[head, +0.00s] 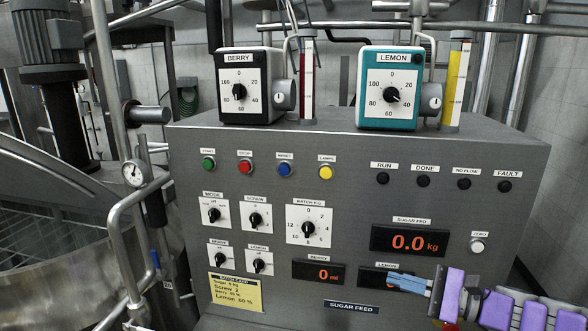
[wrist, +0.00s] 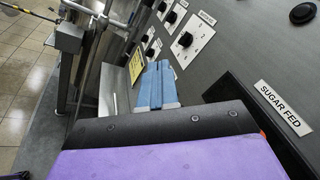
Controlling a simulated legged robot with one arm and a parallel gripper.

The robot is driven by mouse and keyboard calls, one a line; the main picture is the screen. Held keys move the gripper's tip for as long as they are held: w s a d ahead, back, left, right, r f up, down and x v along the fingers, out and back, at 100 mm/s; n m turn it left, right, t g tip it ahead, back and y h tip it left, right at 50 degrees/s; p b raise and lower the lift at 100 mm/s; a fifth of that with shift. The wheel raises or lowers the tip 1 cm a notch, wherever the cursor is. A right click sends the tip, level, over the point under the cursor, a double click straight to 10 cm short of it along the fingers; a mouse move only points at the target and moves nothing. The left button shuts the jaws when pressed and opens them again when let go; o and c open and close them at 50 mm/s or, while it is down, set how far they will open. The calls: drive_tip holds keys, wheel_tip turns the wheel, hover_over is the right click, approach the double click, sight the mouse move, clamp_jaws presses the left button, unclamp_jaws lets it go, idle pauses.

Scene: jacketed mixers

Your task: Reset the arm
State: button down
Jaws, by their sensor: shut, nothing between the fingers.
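My gripper (head: 408,282) is at the lower right of the head view, in front of the grey control panel (head: 350,190). Its blue fingers are together and empty, and they point left. They cover part of the small lemon display (head: 370,278). In the wrist view the blue fingers (wrist: 157,88) lie side by side, with the panel face to their right. I see no contact between the fingers and any knob or button.
The panel carries a sugar fed display (head: 408,241) reading 0.0 kg, several knobs, coloured buttons (head: 245,167) and a yellow batch card (head: 236,292). Berry (head: 250,85) and lemon (head: 390,88) dial units stand on top. Pipes (head: 118,160) and a metal vessel (head: 60,280) are at left.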

drive_tip(key=s+a+f+n+g+h, duration=0.3)
drive_tip(key=s+a+f+n+g, duration=0.15)
drive_tip(key=s+a, duration=0.4)
drive_tip(key=s+a+f+n+g+h, duration=0.25)
drive_tip(key=s+a+n+g, duration=0.35)
drive_tip(key=a, duration=0.4)
drive_tip(key=s+d+f+n+h, duration=0.2)
drive_tip(key=s+d+f+h, duration=0.1)
drive_tip(key=s, duration=0.5)
drive_tip(key=s+d+f+n+h, duration=0.3)
drive_tip(key=s+d+h, duration=0.3)
drive_tip(key=s+h, duration=0.1)
drive_tip(key=shift+s+b, duration=0.3)
drive_tip(key=shift+s, duration=0.35)
